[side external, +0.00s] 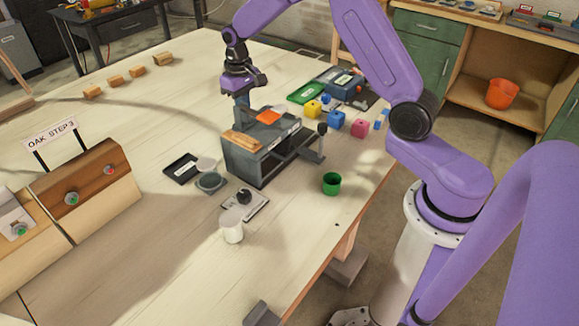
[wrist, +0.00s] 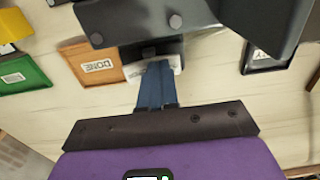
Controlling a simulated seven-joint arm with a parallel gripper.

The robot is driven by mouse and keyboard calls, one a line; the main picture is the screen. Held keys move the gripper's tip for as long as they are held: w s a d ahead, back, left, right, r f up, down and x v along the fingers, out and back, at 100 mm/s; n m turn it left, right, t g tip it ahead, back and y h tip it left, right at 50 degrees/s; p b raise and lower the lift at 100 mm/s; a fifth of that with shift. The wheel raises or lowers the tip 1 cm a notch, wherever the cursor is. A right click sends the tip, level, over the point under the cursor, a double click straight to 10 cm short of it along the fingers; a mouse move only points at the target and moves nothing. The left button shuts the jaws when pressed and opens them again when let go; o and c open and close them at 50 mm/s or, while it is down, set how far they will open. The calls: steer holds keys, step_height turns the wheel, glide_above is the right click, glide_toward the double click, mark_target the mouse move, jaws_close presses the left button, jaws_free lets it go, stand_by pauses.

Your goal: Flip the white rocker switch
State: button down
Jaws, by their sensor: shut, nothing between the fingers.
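My gripper (side external: 242,118) is shut and empty, pointing down behind the dark grey box (side external: 258,165) on the table. In the wrist view its blue fingers (wrist: 160,66) are together, with the tips close to a grey metal part. A small white piece (wrist: 134,70) shows beside and behind the fingertips, partly hidden; I cannot tell whether it is the rocker switch or a label. No white rocker switch can be made out clearly in the side view. I cannot tell whether the fingers touch anything.
An orange tray marked DONE (wrist: 90,64) lies left of the fingers in the wrist view, with a green tray (wrist: 22,72) beyond it. In the side view, a plate with a black knob (side external: 245,197), a white cup (side external: 232,232) and a green cup (side external: 332,184) stand nearby.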

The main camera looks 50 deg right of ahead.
step_height(320, 180, up, 7)
stand_by(1.0)
steer(key=s+a+r+n+t, duration=0.1)
steer(key=s+a+n, duration=0.1)
steer(key=a, duration=0.2)
steer(key=s+a+n+t, duration=0.1)
steer(key=s+a+n, duration=0.2)
steer(key=a, duration=0.1)
steer(key=s+a+r+n+t, duration=0.1)
steer(key=s+a+n, duration=0.1)
steer(key=s+a, duration=0.1)
steer(key=shift+s+a+r+t+h, duration=0.2)
steer(key=shift+a+r+t+h, duration=0.1)
steer(key=shift+a+h, duration=0.15)
steer(key=s+d+n+g, duration=0.1)
steer(key=s+d+n, duration=0.1)
steer(key=s, duration=1.3)
steer(key=s+d+f+n+g+y, duration=0.1)
steer(key=s+d+n+g, duration=0.1)
steer(key=s, duration=1.2)
steer(key=shift+s+d+n, duration=0.4)
steer(key=shift+d+n, duration=0.15)
steer(key=shift+n, duration=0.25)
